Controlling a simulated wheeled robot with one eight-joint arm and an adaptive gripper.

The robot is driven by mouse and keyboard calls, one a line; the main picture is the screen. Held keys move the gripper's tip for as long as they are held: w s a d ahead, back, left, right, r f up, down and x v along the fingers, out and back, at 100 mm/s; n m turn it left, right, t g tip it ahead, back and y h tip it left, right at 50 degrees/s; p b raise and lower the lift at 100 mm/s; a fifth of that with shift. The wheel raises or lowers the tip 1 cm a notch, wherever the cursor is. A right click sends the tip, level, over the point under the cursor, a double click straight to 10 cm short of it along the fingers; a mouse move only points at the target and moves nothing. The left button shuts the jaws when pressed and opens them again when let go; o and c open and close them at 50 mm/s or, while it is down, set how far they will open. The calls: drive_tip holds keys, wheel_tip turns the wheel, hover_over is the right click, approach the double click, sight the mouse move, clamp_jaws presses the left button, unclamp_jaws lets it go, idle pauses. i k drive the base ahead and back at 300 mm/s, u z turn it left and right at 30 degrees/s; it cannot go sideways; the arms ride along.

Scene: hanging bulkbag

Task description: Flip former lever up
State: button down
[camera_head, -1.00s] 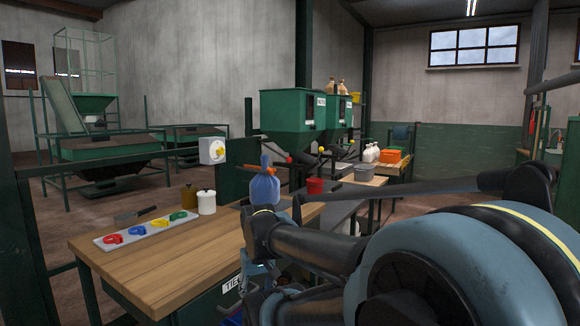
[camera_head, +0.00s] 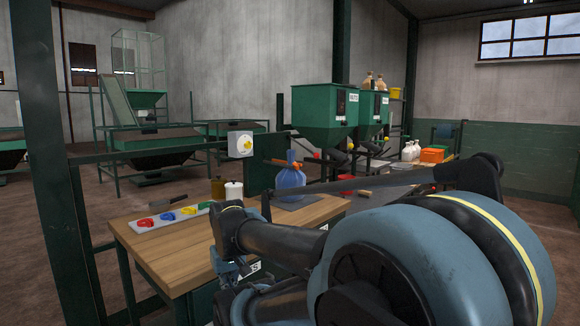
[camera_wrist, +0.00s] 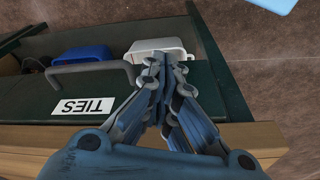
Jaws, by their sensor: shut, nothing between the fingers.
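My gripper (camera_wrist: 172,60) is shut and empty in the wrist view, its fingers together above an open green drawer marked TIES (camera_wrist: 83,107). In the head view my arm hides most of it. A blue bag (camera_head: 290,181) stands at the back right of the wooden table (camera_head: 170,258), with an orange part at its neck. I cannot make out which part is the former lever. Small levers with coloured knobs (camera_head: 350,146) show near the green hoppers, too small to judge their position.
A white tub (camera_wrist: 160,46) and a blue box (camera_wrist: 84,58) are in the drawer. A tray of coloured rings (camera_head: 160,219), a brown jar (camera_head: 218,187) and a white jar (camera_head: 234,190) stand on the table. A green post (camera_head: 58,160) is at the left. A box with a yellow knob (camera_head: 241,145) is behind.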

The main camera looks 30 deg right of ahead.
sight(317, 155)
drive_tip(key=u, duration=1.55)
drive_tip(key=k, duration=1.4)
drive_tip(key=z, duration=2.05)
drive_tip(key=i, duration=0.9)
drive_tip(key=z, duration=0.05)
